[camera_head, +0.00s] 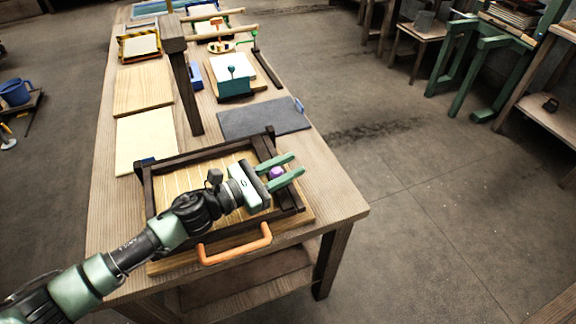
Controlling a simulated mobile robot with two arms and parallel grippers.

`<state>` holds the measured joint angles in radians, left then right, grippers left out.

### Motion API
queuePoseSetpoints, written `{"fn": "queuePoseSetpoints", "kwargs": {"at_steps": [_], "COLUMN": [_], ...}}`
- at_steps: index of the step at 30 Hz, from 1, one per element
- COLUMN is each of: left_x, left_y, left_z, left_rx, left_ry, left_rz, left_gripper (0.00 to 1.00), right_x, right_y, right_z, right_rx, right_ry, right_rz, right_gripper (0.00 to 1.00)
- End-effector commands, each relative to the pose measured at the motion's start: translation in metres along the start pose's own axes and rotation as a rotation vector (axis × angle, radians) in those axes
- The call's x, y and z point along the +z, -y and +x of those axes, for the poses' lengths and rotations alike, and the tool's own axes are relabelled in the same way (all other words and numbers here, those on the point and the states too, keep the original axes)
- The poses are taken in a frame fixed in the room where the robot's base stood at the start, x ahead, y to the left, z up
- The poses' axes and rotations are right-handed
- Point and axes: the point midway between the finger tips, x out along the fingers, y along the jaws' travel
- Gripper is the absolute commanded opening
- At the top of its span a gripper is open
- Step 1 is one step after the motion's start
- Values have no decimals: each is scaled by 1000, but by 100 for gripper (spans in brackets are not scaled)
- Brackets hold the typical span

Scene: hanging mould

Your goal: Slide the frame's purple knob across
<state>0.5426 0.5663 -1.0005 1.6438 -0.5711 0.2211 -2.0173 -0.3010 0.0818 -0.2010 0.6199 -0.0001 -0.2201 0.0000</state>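The dark wooden frame (205,153) lies on a slatted light-wood board on the near end of the table, with an orange handle (235,245) at its front. The purple knob (276,173) shows at the frame's right part, partly hidden by my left gripper. My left gripper (294,166) reaches over the frame from the left, with its two green fingers apart and pointing right. The knob appears between or just below the fingers; I cannot tell whether they touch it. My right gripper is not in view.
Behind the frame, the wooden table (345,205) holds a dark grey mat (263,119), a pale sheet (146,138) and a teal box (235,85). A dark upright post (184,85) stands left of the box. Floor is clear to the table's right.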

Motion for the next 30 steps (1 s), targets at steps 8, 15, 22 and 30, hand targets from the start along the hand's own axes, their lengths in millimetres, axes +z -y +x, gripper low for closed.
{"fn": "queuePoseSetpoints", "kwargs": {"at_steps": [8, 15, 22, 30], "left_x": [0, 0, 0, 0], "left_y": [0, 0, 0, 0], "left_z": [0, 0, 0, 0], "left_rx": [0, 0, 0, 0], "left_ry": [0, 0, 0, 0], "left_rz": [-1, -1, -1, -1], "left_gripper": [0, 0, 0, 0], "right_x": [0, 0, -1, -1], "right_y": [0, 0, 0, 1], "right_z": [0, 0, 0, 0], "right_rx": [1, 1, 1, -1], "right_ry": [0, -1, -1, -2], "right_rz": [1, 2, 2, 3], "right_gripper": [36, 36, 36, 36]}}
